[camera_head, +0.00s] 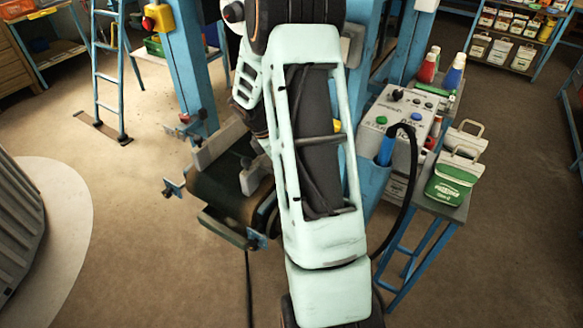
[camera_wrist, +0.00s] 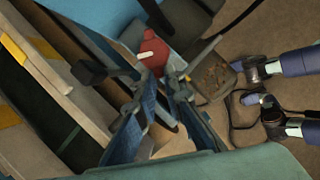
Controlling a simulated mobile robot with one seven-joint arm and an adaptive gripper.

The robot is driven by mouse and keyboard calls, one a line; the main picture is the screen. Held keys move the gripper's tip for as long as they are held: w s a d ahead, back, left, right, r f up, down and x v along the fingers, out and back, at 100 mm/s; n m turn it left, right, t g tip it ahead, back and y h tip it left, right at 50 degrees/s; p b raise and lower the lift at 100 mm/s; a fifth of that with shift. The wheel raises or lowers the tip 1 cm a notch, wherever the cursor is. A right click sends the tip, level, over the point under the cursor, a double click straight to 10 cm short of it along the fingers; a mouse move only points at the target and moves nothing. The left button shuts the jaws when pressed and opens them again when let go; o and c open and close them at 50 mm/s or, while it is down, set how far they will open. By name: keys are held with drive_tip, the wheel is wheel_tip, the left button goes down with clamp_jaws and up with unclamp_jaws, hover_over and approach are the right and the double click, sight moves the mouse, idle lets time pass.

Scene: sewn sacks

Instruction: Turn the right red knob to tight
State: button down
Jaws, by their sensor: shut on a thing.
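In the wrist view, a red knob (camera_wrist: 148,46) with a white pointer mark sits at the blue frame, just beyond my fingertips. My gripper (camera_wrist: 162,76) has its two fingers closed in at the near side of this knob, shut on it; the exact contact is partly hidden by the fingertips. The pointer slants across the knob; no tight or loose label is readable. In the head view my arm covers my gripper and this knob. A small red knob (camera_head: 184,117) shows at the left blue post there.
A dark belt conveyor (camera_head: 228,190) with pale side guides lies behind my arm. At right, a grey control box (camera_head: 398,120) with buttons and a black cable stands near a green-and-white sack (camera_head: 452,180). A blue ladder (camera_head: 107,70) stands left.

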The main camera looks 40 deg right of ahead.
drive_tip(key=d+m+g+y, duration=0.1)
drive_tip(key=m, duration=0.2)
drive_tip(key=w+d+m+g, duration=0.1)
drive_tip(key=m, duration=0.3)
drive_tip(key=w+d+m+g+y, duration=0.1)
drive_tip(key=m, duration=0.3)
drive_tip(key=shift+y+p, duration=0.3)
drive_tip(key=shift+p, duration=0.05)
drive_tip(key=shift+m, duration=0.3)
drive_tip(key=shift+s, duration=0.1)
drive_tip(key=c, duration=1.8)
unclamp_jaws()
drive_tip(key=shift+o, duration=0.2)
drive_tip(key=v, duration=0.7)
drive_tip(key=shift+w+r, duration=0.2)
drive_tip(key=shift+w, duration=0.1)
drive_tip(key=shift+a, duration=0.1)
drive_tip(key=shift+c, duration=0.4)
